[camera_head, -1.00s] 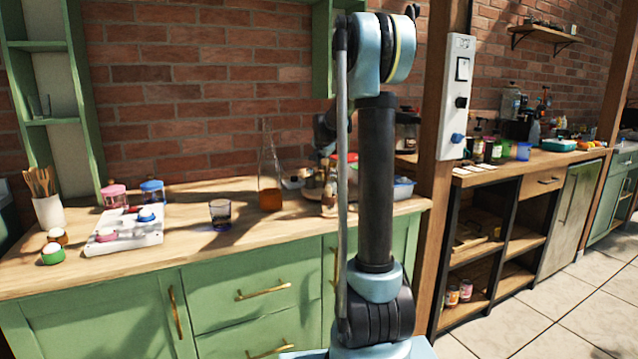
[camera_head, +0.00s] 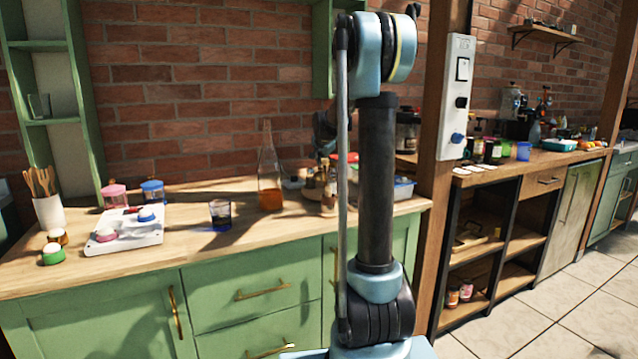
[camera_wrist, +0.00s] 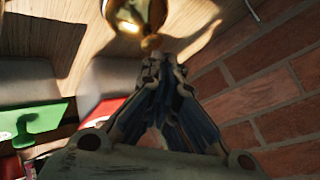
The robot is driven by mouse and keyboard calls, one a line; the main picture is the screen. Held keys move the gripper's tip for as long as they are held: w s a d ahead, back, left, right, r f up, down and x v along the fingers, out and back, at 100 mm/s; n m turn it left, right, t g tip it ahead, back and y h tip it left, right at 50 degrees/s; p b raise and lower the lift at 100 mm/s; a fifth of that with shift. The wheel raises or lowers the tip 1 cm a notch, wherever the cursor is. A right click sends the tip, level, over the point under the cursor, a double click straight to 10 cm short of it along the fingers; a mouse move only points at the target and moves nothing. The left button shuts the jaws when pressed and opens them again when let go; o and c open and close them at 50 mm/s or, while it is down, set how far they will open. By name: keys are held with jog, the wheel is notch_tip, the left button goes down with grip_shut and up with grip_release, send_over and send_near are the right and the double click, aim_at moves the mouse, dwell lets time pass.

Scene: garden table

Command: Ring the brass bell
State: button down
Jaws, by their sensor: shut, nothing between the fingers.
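The brass bell (camera_wrist: 137,14) shows at the top of the wrist view, shiny and gold, partly cut off by the frame edge. My gripper (camera_wrist: 155,62) is shut and empty. Its fingertips are at the lower end of the bell in the picture; I cannot tell whether they touch it.
The wooden counter (camera_head: 110,257) holds a glass bottle (camera_head: 269,175), a tumbler (camera_head: 220,214) and a white button board (camera_head: 125,240). A brick wall (camera_wrist: 270,90) stands close to the gripper. A green object (camera_wrist: 30,125) lies left of it in the wrist view.

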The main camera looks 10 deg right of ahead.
jog(key=shift+r, duration=0.15)
notch_tip(320, 180, up, 6)
dwell(0.9)
dwell(0.4)
